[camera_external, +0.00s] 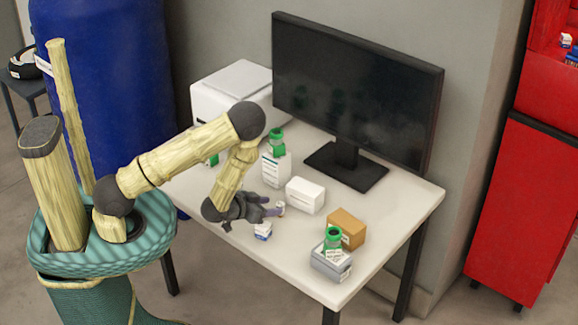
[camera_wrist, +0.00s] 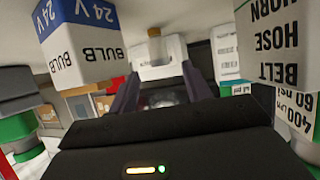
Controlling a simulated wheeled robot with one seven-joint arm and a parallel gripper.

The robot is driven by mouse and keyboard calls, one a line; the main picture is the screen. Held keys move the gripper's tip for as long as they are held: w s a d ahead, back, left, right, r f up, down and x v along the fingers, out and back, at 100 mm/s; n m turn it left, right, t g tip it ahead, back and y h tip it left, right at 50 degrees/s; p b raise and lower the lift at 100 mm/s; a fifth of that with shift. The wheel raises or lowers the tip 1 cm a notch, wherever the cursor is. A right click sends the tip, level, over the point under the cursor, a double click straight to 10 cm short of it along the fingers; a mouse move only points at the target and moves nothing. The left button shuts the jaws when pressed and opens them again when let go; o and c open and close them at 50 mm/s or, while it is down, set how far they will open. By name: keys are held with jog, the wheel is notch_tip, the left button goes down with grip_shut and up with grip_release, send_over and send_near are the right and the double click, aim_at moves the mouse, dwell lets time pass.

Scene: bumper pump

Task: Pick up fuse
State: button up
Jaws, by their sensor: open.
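A small white piece with a bronze-coloured end (camera_wrist: 158,50), which looks like the fuse, is straight ahead between the fingers in the wrist view. My gripper (camera_external: 269,206) is low over the table, pointing right. In the wrist view its two dark fingers (camera_wrist: 160,82) stand apart, one on each side of the piece. No contact can be made out. The gap looks empty nearer the palm, though it is dark there.
A blue-and-white bulb box (camera_external: 263,231) is close on the near side of my gripper. A brown box (camera_external: 347,228) and a grey box (camera_external: 331,262) stand right. The table's (camera_external: 235,255) near-left area is clear.

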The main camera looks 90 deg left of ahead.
aim_at(280, 204)
jog(key=shift+p+x, duration=0.6)
jog(key=shift+x, duration=2)
jog(key=shift+r, duration=0.15)
jog(key=c, duration=1)
jog(key=shift+c, duration=0.2)
notch_tip(280, 204, up, 10)
